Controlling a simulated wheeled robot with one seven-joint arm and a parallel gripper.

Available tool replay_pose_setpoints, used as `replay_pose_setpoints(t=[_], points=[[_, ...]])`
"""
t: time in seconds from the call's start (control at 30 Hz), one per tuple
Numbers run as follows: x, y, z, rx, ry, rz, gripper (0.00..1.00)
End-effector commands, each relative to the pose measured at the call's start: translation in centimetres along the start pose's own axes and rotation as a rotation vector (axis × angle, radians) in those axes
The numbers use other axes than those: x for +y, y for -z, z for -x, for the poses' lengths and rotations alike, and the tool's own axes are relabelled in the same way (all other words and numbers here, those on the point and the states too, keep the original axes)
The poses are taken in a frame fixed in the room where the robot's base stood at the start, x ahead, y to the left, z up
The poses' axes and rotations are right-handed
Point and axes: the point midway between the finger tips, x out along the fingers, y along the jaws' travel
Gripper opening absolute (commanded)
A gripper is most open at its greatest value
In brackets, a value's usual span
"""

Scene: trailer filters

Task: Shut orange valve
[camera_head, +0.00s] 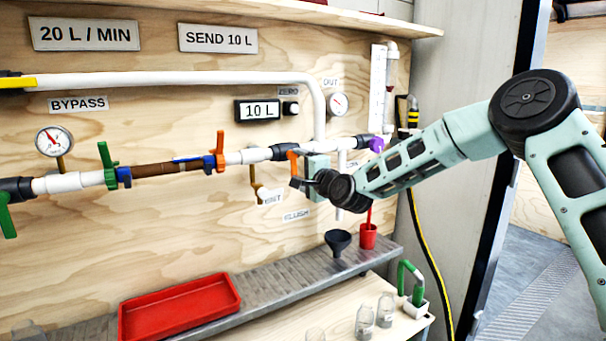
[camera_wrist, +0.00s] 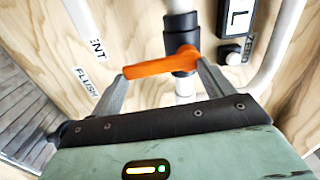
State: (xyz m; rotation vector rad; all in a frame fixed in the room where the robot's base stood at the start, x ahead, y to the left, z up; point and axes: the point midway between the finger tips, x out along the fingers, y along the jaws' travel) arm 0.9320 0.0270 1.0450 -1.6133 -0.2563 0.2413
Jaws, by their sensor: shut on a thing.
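An orange valve handle (camera_head: 292,156) sits on the white pipe at the middle of the wall, right of a black fitting. In the wrist view the orange handle (camera_wrist: 160,66) lies crosswise to its pipe, slightly tilted, over a black valve body (camera_wrist: 182,30). My gripper (camera_head: 302,182) is at this handle, partly hidden behind my wrist in the head view. In the wrist view my gripper (camera_wrist: 163,72) has one finger at each end of the handle, shut on it. A second orange handle (camera_head: 220,152) stands upright further left on the same pipe, away from my gripper.
A green handle (camera_head: 108,165) and a purple handle (camera_head: 376,145) are on the same line. Below are a grey shelf (camera_head: 270,282), a red tray (camera_head: 180,308), a black funnel (camera_head: 338,241) and a red cup (camera_head: 368,236). A meter (camera_head: 258,110) reads 10 L.

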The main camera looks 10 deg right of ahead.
Motion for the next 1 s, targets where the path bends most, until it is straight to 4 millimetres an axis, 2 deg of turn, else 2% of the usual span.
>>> replay_pose_setpoints(t=[0.23,0.7,0.73,0.77,0.8,1.0], points=[[0.16,-0.08,0.02,0.003,-0.001,-0.064,0.39],[0.14,-0.19,0.01,0.002,-0.002,-0.08,0.39],[0.15,-0.19,0.01,0.002,-0.002,-0.08,0.85],[0.14,-0.2,0.01,0.002,-0.002,-0.079,0.94],[0.14,-0.2,0.01,0.002,-0.002,-0.078,1.0],[0.11,-0.22,0.02,0.001,-0.001,-0.075,1.0]])
